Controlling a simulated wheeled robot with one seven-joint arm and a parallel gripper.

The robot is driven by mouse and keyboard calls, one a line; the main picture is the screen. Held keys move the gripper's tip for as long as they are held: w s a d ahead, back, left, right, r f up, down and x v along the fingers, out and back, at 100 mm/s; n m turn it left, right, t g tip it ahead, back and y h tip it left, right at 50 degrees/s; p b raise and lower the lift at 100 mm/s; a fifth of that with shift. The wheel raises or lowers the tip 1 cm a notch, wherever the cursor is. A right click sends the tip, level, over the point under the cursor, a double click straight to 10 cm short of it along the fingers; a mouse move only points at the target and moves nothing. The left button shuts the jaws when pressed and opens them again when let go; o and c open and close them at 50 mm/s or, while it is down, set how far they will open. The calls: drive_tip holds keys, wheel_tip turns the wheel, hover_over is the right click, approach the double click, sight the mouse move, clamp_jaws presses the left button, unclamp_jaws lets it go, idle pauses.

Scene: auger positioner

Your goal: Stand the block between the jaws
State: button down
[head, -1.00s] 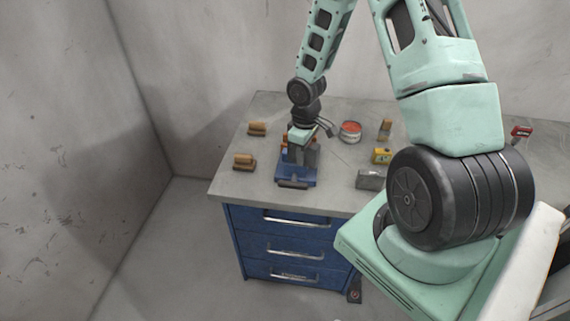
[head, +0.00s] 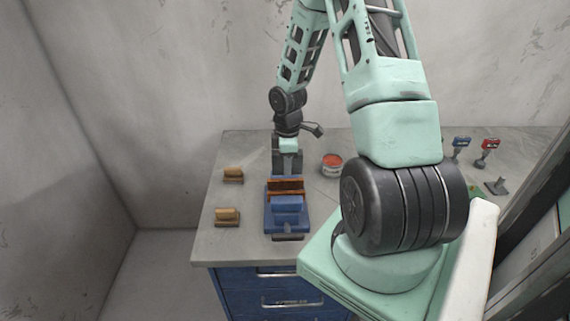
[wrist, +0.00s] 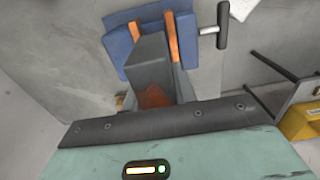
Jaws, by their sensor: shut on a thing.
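The blue vise (head: 287,222) stands near the table's front edge, with two orange-brown jaws (head: 287,190) and a gap between them. In the wrist view the same vise (wrist: 112,42) shows at the top, its handle to the right. My gripper (head: 287,170) points down behind the jaws in the head view, its grey fingers close to them. It is shut on what looks like the grey block (wrist: 152,72), seen in front of the jaws in the wrist view.
Two tan wooden pieces (head: 232,175) (head: 227,216) lie left of the vise. A red-topped tin (head: 332,164) stands right of my gripper. My own arm covers the table's right middle.

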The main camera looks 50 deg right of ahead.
drive_tip(key=shift+w+r, duration=0.1)
drive_tip(key=shift+w, duration=0.25)
idle(0.3)
drive_tip(key=shift+f+b, duration=1.55)
drive_tip(key=shift+f, duration=0.95)
drive_tip(key=shift+f+b, duration=0.6)
drive_tip(key=shift+f, duration=0.25)
drive_tip(key=c, duration=1)
unclamp_jaws()
drive_tip(key=shift+s, duration=0.1)
drive_tip(key=shift+c, duration=0.2)
drive_tip(key=shift+f, duration=0.1)
wheel_tip(320, 180, up, 18)
drive_tip(key=shift+f+b, duration=0.25)
drive_tip(key=shift+b, duration=0.95)
